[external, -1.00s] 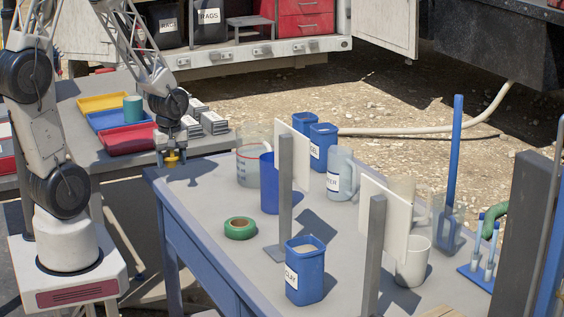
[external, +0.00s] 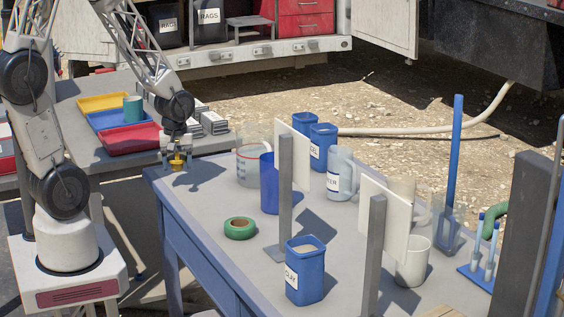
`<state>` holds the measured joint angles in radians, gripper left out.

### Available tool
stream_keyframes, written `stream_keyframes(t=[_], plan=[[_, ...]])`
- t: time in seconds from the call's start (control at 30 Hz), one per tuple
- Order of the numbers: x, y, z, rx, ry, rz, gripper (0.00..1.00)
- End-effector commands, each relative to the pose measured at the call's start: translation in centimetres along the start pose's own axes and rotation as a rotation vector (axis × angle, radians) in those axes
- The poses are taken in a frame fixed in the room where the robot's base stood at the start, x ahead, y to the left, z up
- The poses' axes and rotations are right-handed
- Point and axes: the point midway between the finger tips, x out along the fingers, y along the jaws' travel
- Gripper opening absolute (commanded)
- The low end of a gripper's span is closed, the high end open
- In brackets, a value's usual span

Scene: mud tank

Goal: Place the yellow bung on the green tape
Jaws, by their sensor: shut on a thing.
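The yellow bung (external: 177,164) is small and held between the fingers of my gripper (external: 177,157). My gripper is shut on it and points down above the far left corner of the blue-edged table. The green tape (external: 240,228) is a roll lying flat on the table, nearer the camera and to the right of my gripper. Its top is bare and its centre hole shows. The bung is clearly apart from the tape.
A clear beaker (external: 248,166) and a blue cup (external: 269,184) stand right of my gripper. A grey post (external: 286,190) with a white panel, and a blue container (external: 305,272), stand right of the tape. The tabletop between gripper and tape is clear. Coloured trays (external: 130,139) lie behind, left.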

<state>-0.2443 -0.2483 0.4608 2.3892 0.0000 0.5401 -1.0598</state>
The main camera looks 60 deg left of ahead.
Motion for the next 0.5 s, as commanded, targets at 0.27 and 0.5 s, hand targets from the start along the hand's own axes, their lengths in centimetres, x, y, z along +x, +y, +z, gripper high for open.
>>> stream_keyframes(t=[0.27, 0.5], plan=[[-0.5, 1.0, 3.9, 0.166, 0.001, 0.001, 0.39], [-0.8, 1.4, 7.1, 0.306, 0.001, 0.001, 0.39]])
